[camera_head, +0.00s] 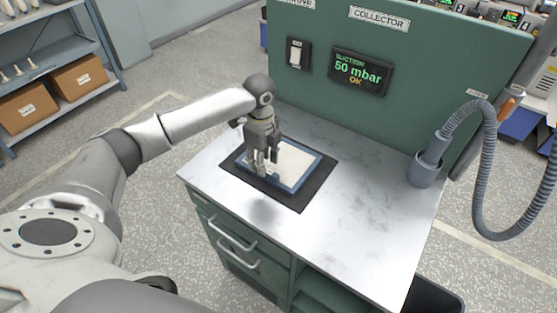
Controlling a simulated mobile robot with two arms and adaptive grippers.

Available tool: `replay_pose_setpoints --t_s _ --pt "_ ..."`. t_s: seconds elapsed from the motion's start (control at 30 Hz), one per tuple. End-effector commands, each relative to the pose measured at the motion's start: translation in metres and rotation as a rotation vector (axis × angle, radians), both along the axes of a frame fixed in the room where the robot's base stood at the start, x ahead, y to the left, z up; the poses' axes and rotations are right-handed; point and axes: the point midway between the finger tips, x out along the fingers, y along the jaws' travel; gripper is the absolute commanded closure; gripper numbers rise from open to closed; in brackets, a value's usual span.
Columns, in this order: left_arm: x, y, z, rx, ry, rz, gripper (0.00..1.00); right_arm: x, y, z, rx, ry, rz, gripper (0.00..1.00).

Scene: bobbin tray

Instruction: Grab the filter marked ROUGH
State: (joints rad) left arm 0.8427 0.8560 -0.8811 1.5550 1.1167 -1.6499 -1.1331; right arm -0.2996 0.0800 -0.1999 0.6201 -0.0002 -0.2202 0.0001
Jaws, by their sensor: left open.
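A flat filter panel (297,163) with a blue frame and a pale middle lies on a black mat (303,199) on the workbench. I cannot read any ROUGH marking on it. My left gripper (267,170) points down over the left part of the panel, its fingers open. I cannot tell whether the fingertips touch the panel. The gripper hides part of the panel's left side. My right gripper is not in view.
The grey bench top (350,235) is clear to the right and front. A suction hose (484,160) rests in a holder (424,172) at the bench's right. A green collector panel (420,60) with a display (360,71) reading "50 mbar OK" stands behind. Shelves (60,82) with boxes are at far left.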

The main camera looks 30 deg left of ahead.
Motion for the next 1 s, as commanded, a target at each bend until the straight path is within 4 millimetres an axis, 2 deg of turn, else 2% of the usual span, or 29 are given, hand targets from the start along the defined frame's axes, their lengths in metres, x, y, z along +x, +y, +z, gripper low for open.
replay_pose_setpoints --t_s 0.1,0.23,0.53,0.87,1.0 --pt "0.001 -0.001 -0.017 0.001 0.006 0.001 0.59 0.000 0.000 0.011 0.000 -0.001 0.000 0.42" --pt "0.001 0.000 -0.035 0.001 0.003 0.001 0.59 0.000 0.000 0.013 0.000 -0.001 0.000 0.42" --pt "0.002 0.000 -0.041 0.002 0.000 -0.001 0.59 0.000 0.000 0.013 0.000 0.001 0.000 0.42" --pt "0.001 0.000 -0.041 0.002 0.001 0.000 1.00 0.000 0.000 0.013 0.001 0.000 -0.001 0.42" --pt "0.002 0.000 -0.040 0.001 0.000 0.000 1.00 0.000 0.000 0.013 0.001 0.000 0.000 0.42"
